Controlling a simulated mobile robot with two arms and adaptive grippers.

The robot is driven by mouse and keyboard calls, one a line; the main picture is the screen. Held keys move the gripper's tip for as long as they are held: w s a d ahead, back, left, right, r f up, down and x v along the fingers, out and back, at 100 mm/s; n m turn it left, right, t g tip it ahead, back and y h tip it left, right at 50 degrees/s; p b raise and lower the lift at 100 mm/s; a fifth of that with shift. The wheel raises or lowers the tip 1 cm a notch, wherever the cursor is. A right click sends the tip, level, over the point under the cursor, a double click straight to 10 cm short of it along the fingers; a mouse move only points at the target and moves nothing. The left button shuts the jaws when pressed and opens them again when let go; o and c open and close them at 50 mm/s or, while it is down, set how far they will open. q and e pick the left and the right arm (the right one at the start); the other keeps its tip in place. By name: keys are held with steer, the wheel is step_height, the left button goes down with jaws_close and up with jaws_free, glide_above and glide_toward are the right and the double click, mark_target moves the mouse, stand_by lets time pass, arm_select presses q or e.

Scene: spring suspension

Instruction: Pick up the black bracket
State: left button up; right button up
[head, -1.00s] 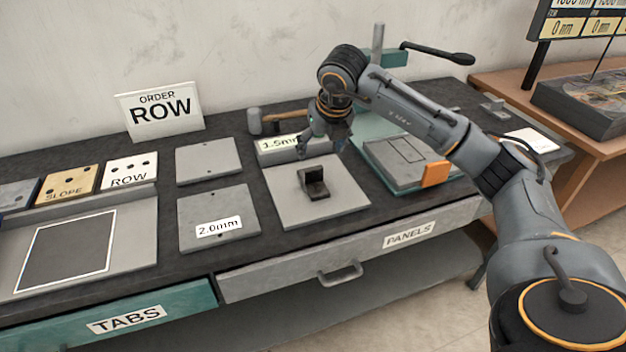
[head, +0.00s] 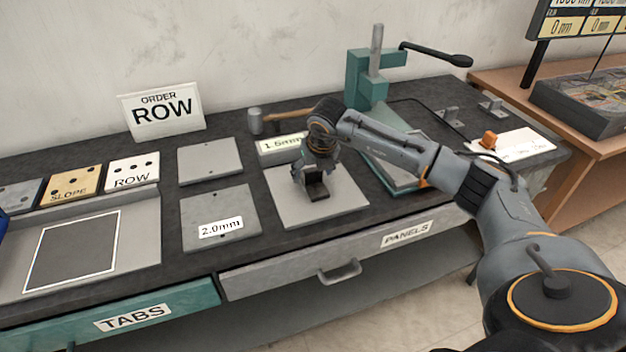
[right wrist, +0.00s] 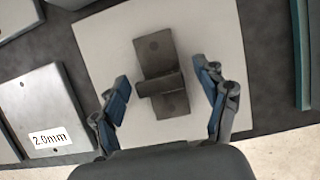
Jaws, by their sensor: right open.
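The black bracket (head: 317,188) rests on a light grey plate (head: 345,207) on the dark bench. In the right wrist view the bracket (right wrist: 156,62) shows from above, with a flat base and a raised upright part. My right gripper (head: 318,168) is over the bracket, hiding its upper part in the head view. In the right wrist view the right gripper (right wrist: 165,83) is open, its blue-padded fingers standing apart on either side of the bracket with gaps on both sides. My left gripper is not in view.
A teal press (head: 362,78) with a black lever stands behind right. A hammer (head: 257,121) and a 1.5mm label block (head: 283,143) lie behind the plate. A 2.0mm panel (head: 220,213) lies to the left. An orange item (head: 489,140) sits on the right.

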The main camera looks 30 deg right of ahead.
steer(key=shift+c, duration=0.2)
steer(key=c, duration=1.5)
